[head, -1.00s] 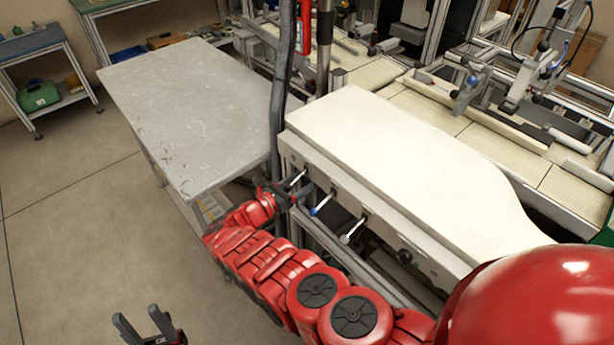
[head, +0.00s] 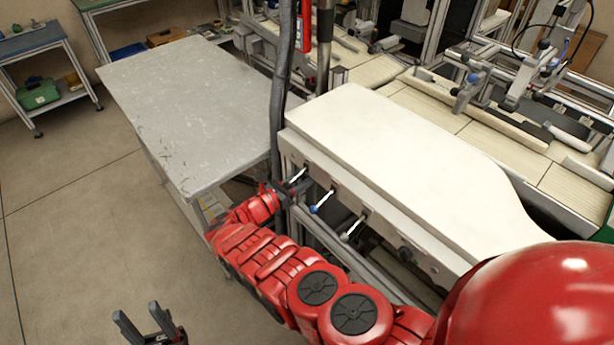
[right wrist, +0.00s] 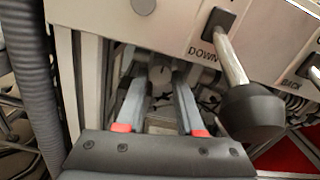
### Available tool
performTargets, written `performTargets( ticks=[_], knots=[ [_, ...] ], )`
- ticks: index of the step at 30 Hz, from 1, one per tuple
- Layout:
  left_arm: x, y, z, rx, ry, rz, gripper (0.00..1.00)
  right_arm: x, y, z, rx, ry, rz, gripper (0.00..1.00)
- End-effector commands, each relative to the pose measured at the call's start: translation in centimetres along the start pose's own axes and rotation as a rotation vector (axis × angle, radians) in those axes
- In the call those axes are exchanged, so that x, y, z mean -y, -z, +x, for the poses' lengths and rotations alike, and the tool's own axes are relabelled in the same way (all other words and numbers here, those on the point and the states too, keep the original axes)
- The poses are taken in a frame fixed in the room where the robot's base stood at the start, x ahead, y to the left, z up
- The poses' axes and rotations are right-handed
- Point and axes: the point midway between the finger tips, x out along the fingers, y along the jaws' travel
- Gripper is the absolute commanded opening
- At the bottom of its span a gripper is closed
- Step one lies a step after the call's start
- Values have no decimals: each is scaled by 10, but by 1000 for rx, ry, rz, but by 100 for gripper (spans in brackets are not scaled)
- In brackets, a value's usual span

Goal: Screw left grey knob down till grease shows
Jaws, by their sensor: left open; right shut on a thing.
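The grey knob (right wrist: 161,74) shows as a small round grey face under the panel's lower edge in the right wrist view. The two fingers of my right gripper (right wrist: 160,85) reach forward on either side of it and are shut on it. Its far side is hidden. In the head view my right gripper (head: 287,190) is at the left end of the white machine's (head: 390,160) front, and the knob cannot be made out there. My left gripper (head: 148,330) is open and empty over the floor at the bottom left.
A lever with a black ball end (right wrist: 250,110) hangs close right of my right fingers, beside a "DOWN" label. A ribbed hose (right wrist: 40,70) runs at the left. A grey table (head: 195,110) stands left.

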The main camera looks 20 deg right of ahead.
Motion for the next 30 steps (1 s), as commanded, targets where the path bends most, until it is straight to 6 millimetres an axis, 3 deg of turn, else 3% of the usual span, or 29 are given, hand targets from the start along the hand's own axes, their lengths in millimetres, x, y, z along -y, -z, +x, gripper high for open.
performTargets(
  ticks=[30],
  knots=[
    [0,1,3,0,0,0,50,0,1,0,-1,0,569,0]
  ],
)
